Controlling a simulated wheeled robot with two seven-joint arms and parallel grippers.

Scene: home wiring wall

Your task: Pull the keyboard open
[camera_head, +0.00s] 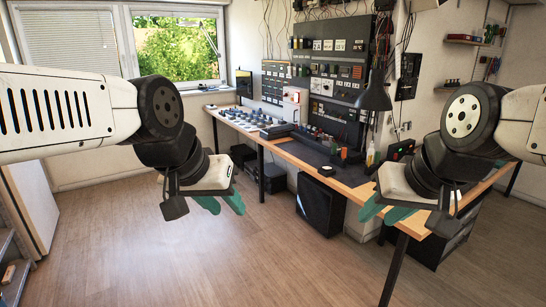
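I cannot make out a keyboard for certain. A long wooden-edged desk (335,184) runs along the wall. At its far left end lies a pale panel (232,115) with several small dark pieces on it, too small to tell what they are. My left gripper (226,204) hangs over the floor left of the desk, its teal fingers apart and empty. My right gripper (384,215) hangs in front of the desk's near right end in the picture, its teal fingers also apart and empty. Neither gripper appears to touch anything.
A black desk lamp (374,97) stands on the desk before wall panels (338,88) with switches and cables. A dark box (320,205) stands under the desk. A white cabinet (32,200) is at the left. The wooden floor (200,265) in front is clear.

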